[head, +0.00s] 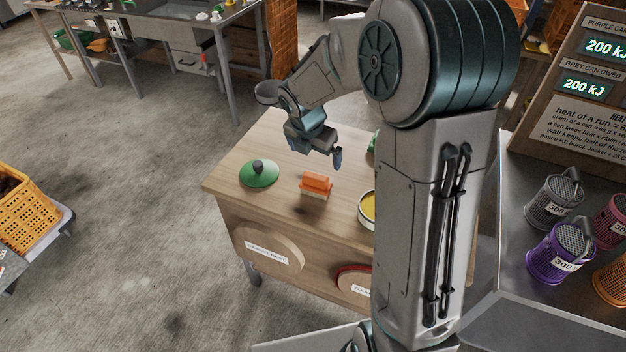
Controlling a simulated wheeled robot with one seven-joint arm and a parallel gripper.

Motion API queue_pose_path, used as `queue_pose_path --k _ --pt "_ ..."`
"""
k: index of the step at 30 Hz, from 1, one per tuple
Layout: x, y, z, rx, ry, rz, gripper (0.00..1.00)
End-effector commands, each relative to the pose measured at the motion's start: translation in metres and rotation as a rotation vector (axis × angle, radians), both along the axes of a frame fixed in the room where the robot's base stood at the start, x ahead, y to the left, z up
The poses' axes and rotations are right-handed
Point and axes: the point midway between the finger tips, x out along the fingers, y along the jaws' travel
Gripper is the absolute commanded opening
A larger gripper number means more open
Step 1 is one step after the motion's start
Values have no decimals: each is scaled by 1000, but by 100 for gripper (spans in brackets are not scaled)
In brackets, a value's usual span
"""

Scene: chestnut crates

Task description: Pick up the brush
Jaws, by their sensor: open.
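The brush (316,184) has an orange top and a pale lower part. It sits on the wooden table (228,173), between a green lid and a yellow-filled round dish. My gripper (335,160) is above the table, a little up and to the right of the brush in the head view. It points down, is open and appears empty. It looks apart from the brush. My arm hides the right part of the table.
The green lid (259,173) with a dark knob lies left of the brush. The yellow-filled dish (367,208) is partly hidden by my arm. A metal bench (520,240) with several cans stands at the right. A yellow crate (28,215) is at the far left.

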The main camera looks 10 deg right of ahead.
Motion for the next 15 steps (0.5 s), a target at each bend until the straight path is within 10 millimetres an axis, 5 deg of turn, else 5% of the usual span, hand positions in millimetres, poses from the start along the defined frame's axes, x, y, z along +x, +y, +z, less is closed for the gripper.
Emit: queue_pose_path --k 8,15 --pt "17 3 -26 -32 29 157 100" --pt "27 -5 -72 -32 30 156 100"
